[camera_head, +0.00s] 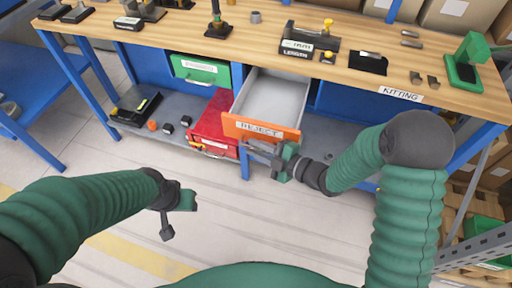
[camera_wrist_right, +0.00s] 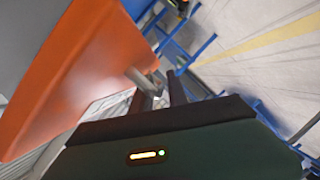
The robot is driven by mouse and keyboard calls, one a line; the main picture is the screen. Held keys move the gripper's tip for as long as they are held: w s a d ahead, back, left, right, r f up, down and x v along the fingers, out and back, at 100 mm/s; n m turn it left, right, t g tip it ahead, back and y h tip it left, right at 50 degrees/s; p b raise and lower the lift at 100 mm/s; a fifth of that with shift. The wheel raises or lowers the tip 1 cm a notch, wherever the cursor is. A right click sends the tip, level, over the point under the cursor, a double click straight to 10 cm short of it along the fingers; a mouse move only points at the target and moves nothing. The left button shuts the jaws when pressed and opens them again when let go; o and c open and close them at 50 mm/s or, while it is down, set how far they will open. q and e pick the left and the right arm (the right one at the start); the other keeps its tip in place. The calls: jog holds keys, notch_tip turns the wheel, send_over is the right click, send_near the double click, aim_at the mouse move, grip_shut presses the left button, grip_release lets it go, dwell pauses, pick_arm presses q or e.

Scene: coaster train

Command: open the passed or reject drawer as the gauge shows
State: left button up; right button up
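The orange reject drawer (camera_head: 262,130) under the bench is pulled well out, and its grey inside looks empty. The green passed drawer (camera_head: 200,72) left of it is shut. My right gripper (camera_head: 258,148) is at the reject drawer's front, by its handle. In the right wrist view the grey handle (camera_wrist_right: 142,80) lies at the fingertips (camera_wrist_right: 162,84); whether they clamp it is unclear. The gauge (camera_head: 310,42), marked LENGTH, stands on the bench; its reading is too small to read. My left gripper (camera_head: 178,212) hangs over the floor, away from both drawers.
A red box (camera_head: 214,125) sits on the lower shelf (camera_head: 165,122) beside the open drawer, with a black tray (camera_head: 135,104) further left. A blue bench leg (camera_head: 244,165) stands near my right gripper. The floor (camera_head: 230,220) in front is clear.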

jog(key=shift+d+r, duration=0.1)
jog(key=shift+s+d+r, duration=0.1)
jog(key=shift+s+d, duration=0.1)
jog(key=shift+d, duration=0.1)
jog(key=p+v, duration=0.2)
jog(key=v, duration=1.3)
jog(key=shift+s+d+p, duration=0.3)
jog(key=shift+d+p, duration=0.05)
jog(key=shift+p, duration=0.05)
